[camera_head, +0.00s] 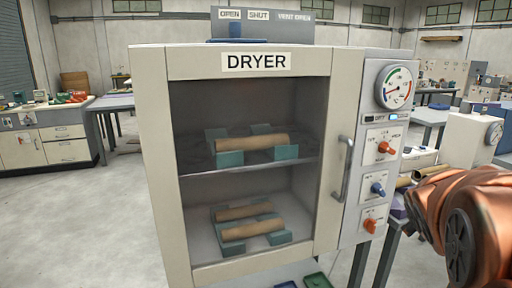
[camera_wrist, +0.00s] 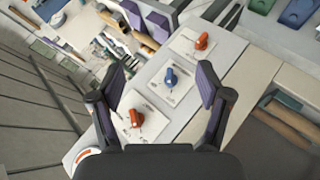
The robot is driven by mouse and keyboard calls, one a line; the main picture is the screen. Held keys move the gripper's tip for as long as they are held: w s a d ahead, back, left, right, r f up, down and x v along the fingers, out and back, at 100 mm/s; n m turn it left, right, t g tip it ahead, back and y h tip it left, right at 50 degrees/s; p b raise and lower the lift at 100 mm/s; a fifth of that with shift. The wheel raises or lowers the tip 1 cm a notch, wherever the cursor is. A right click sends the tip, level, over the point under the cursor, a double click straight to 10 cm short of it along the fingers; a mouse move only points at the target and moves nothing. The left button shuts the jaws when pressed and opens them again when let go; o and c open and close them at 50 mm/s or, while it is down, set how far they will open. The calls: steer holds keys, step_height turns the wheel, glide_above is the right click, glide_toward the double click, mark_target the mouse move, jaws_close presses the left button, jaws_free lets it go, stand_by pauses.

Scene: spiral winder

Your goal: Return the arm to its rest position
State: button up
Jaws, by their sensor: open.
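My gripper (camera_wrist: 160,95) shows in the wrist view with its two dark, purple-padded fingers spread apart and nothing between them. Beyond the fingers is the dryer's control panel with two orange knobs (camera_wrist: 201,42) and a blue knob (camera_wrist: 170,77). In the head view only my copper-coloured arm shows at the right edge, beside the dryer (camera_head: 152,160); the gripper itself is out of that view. I cannot tell the exact gap between the fingers and the panel.
The dryer's front has a vertical handle (camera_head: 343,168). Brown tubes (camera_head: 250,228) lie on teal supports on two shelves inside. A gauge (camera_head: 394,87) and knobs are on its right side. Tables stand behind my arm at right. The floor at left is clear.

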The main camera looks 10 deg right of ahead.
steer(key=s+a+f+m+g+y+p, duration=0.1)
steer(key=s+a+g+p, duration=0.4)
steer(key=s+a, duration=0.7)
steer(key=s+a+f+m+g+y+p, duration=0.1)
steer(key=s+a+f+g+y+p, duration=0.2)
steer(key=s+a, duration=1)
steer(key=s+g+y+p, duration=0.1)
steer(key=y+p, duration=0.1)
steer(key=y, duration=0.1)
steer(key=shift+m+g, duration=0.4)
steer(key=shift+f, duration=0.1)
